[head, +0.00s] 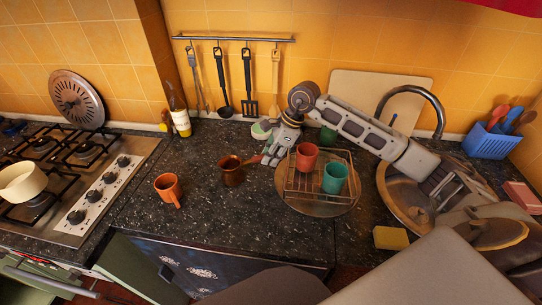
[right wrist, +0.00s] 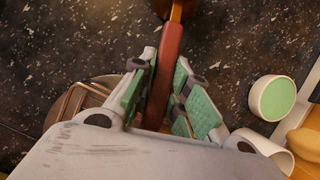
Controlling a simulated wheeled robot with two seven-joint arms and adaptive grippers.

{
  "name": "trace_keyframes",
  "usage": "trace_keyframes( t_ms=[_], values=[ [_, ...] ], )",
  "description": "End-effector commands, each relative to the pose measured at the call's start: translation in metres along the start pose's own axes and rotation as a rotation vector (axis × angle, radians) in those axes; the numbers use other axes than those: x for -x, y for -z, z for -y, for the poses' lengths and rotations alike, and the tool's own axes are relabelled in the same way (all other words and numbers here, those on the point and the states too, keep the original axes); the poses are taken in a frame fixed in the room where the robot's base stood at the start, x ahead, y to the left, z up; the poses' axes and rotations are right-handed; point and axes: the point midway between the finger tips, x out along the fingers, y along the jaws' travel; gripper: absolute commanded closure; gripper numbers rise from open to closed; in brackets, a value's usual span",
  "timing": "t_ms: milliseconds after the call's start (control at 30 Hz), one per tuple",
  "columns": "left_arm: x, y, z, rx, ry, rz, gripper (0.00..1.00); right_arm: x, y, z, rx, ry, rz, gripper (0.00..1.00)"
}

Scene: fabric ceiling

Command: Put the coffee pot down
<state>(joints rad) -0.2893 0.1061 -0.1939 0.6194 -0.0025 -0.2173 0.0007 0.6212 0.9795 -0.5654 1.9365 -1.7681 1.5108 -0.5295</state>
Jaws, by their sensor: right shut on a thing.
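The coffee pot (head: 231,174) is a small copper-brown pot with a long reddish handle. It is upright at the middle of the dark counter, right of an orange mug; I cannot tell whether its base touches the surface. My right gripper (head: 273,152) comes in from the right and is shut on the handle. In the right wrist view the handle (right wrist: 164,75) lies between the green pads of the gripper (right wrist: 160,95). Only a bit of the pot's body (right wrist: 182,10) shows at the top edge there. My left gripper is not in view.
The orange mug (head: 168,189) stands left of the pot, and a dish rack (head: 303,186) with red and green cups stands right. A stove (head: 95,190) is at left, a sink (head: 397,195) at right. Counter in front of the pot is clear.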

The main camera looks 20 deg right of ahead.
Motion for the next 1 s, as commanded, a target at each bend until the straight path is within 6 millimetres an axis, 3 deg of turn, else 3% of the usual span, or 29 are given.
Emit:
trace_keyframes(
  t_ms=[567, 600, 767, 1000],
  values=[
    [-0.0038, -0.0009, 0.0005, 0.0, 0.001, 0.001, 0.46, -0.002, 0.0004, 0.0003, 0.001, 0.002, 0.002, 1.0],
    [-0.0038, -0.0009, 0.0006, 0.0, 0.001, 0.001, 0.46, -0.002, 0.0005, 0.0003, 0.001, 0.002, 0.002, 0.79],
    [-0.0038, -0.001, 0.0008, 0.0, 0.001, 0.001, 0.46, -0.0024, 0.0008, 0.0002, 0.0, 0.001, 0.001, 0.58],
    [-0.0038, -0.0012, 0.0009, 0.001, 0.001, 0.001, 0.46, -0.0028, 0.0012, 0.0, 0.0, 0.0, 0.0, 0.58]
  ],
)
